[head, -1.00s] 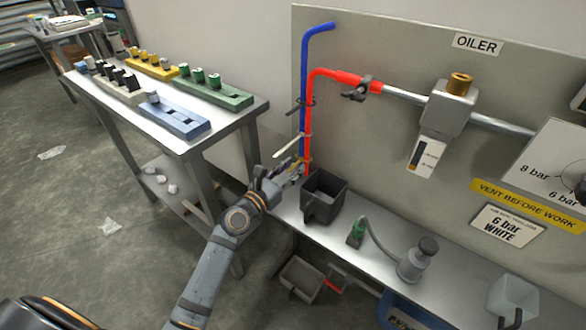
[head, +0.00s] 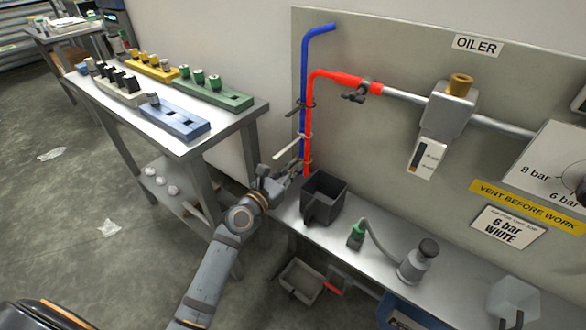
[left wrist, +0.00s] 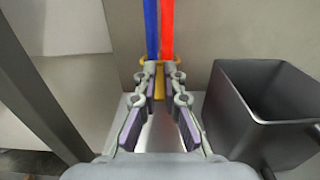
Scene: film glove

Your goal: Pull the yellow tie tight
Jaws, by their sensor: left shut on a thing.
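A blue hose (head: 304,75) and a red hose (head: 309,120) run side by side down the panel. They also show in the left wrist view, blue (left wrist: 151,28) beside red (left wrist: 167,28). The yellow tie (left wrist: 160,63) crosses both hoses low down, just at my fingertips; its loop is small and partly hidden. My left gripper (head: 288,175) is at the foot of the hoses, and its fingers (left wrist: 160,80) are shut on the yellow tie. I cannot tell how snug the loop sits. My right gripper is not in view.
A black tie (head: 301,106) and a white tie (head: 304,137) sit higher on the hoses; the white tail sticks out left, above my gripper. A dark open bin (head: 323,200) stands close right of my gripper. A metal table (head: 185,145) is at the left.

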